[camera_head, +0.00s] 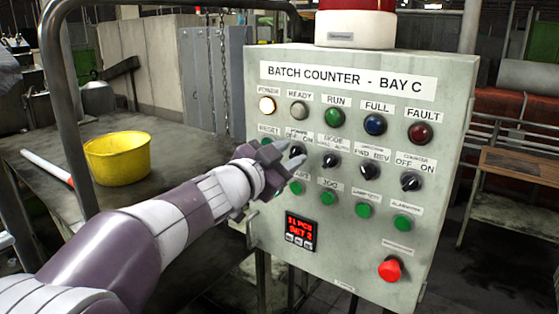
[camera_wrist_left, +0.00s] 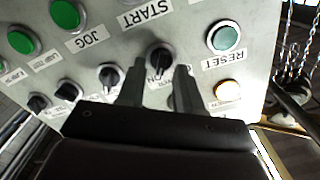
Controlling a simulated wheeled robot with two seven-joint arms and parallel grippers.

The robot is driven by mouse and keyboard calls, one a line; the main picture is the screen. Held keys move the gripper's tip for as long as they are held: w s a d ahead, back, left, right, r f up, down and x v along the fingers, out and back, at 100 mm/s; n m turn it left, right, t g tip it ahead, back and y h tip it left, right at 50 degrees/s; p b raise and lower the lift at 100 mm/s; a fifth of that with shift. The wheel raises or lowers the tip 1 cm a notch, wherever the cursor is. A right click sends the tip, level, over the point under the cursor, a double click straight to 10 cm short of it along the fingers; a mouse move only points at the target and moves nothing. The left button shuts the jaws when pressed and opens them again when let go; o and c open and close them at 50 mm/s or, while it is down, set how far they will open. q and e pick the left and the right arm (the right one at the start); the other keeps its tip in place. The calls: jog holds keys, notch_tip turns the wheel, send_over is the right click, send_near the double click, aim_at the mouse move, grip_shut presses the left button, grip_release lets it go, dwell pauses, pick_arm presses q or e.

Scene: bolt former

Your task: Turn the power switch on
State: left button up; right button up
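The power switch (camera_head: 297,149) is a black rotary knob on the grey control panel, under a label with OFF and ON, partly hidden by my left gripper in the head view. My left gripper (camera_head: 285,168) is at the panel face by this knob. In the left wrist view, which shows the panel upside down, the power switch (camera_wrist_left: 159,57) sits between the two spread fingertips of my left gripper (camera_wrist_left: 159,72). I cannot tell whether they touch it. The POWER lamp (camera_head: 266,105) glows warm white, also in the wrist view (camera_wrist_left: 228,91). My right gripper is not in view.
More black selector knobs, such as the counter switch (camera_head: 411,181), stand right of the power switch. The green reset button (camera_wrist_left: 224,37) is close by. A red emergency button (camera_head: 390,269) is low right. A yellow bucket (camera_head: 117,158) stands on the table at left.

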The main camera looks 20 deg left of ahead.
pick_arm(q)
jog(key=b+v, duration=0.2)
jog(key=v, duration=1)
jog(key=shift+s+a, duration=0.1)
jog(key=shift+s, duration=0.05)
